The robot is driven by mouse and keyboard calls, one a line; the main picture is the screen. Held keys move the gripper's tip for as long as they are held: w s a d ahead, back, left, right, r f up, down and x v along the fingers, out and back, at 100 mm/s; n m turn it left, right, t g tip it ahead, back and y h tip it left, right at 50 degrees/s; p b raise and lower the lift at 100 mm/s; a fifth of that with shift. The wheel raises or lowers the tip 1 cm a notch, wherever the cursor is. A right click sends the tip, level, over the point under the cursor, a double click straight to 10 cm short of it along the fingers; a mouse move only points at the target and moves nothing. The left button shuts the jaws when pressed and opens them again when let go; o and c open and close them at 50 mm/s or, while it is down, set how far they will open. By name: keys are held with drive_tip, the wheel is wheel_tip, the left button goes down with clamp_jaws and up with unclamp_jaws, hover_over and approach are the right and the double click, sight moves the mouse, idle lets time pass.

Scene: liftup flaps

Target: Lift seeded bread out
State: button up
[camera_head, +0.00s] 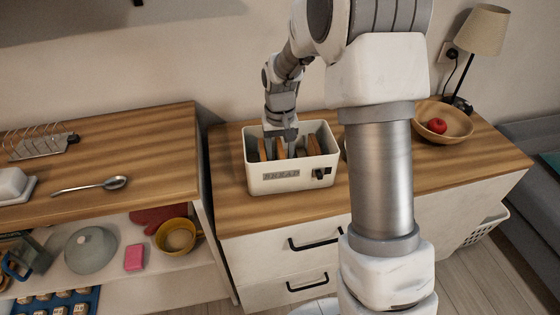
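A cream bread box (287,183) with a BREAD label stands open on the wooden top of the middle cabinet. Several brown bread slices stand upright in it, including one at the left (262,150), one near the middle (281,153) and one at the right (313,146). I cannot tell which slice is seeded. My gripper (279,150) points down into the box, with its fingers beside the middle slice. Whether the fingers are apart from the slice or pressed on it is too small to tell. The lower parts of the slices are hidden by the box wall.
A wooden bowl (455,121) with a red fruit (437,126) stands right of my arm, near a lamp (481,32). On the left counter lie a toast rack (40,145), a spoon (92,186) and a white butter dish (14,184). Counter left of the box is clear.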

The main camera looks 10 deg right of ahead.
clamp_jaws()
drive_tip(key=shift+r, duration=0.1)
idle(0.3)
